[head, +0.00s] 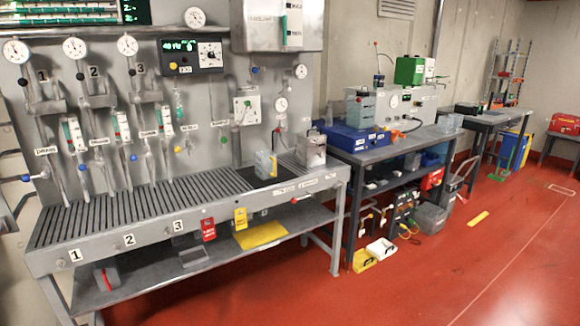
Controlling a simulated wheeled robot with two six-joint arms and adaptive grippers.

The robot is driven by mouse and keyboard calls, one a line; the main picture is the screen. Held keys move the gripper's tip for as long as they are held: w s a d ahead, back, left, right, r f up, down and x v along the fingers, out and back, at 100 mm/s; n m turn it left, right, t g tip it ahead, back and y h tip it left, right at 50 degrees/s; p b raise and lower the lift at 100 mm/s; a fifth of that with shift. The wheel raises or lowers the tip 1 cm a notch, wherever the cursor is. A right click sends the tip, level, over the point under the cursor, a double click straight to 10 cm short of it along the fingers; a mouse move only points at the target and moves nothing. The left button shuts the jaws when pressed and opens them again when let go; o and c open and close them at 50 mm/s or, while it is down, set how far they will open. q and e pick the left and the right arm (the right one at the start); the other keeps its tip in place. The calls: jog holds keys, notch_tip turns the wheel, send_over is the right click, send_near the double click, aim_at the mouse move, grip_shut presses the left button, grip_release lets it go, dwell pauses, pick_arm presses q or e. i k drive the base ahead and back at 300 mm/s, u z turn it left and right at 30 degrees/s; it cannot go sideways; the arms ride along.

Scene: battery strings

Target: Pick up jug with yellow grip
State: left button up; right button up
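A small pale, translucent jug-like container (265,164) stands upright on a black mat at the right part of the slatted bench (130,212). A yellowish strip shows on its right side, but it is too small to tell whether this is a grip. Neither of my grippers is in view.
A metal box (311,150) stands close to the right of the container. Gauges and tubes line the panel behind the bench. A blue case (345,137) sits on the second table (420,137). A yellow tray (260,235) lies on the lower shelf.

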aim_at(266, 161)
jog(key=z, duration=0.7)
jog(key=i, duration=0.9)
jog(key=z, duration=0.85)
jog(key=i, duration=1.1)
jog(key=u, duration=0.65)
jog(key=i, duration=0.85)
jog(key=u, duration=0.75)
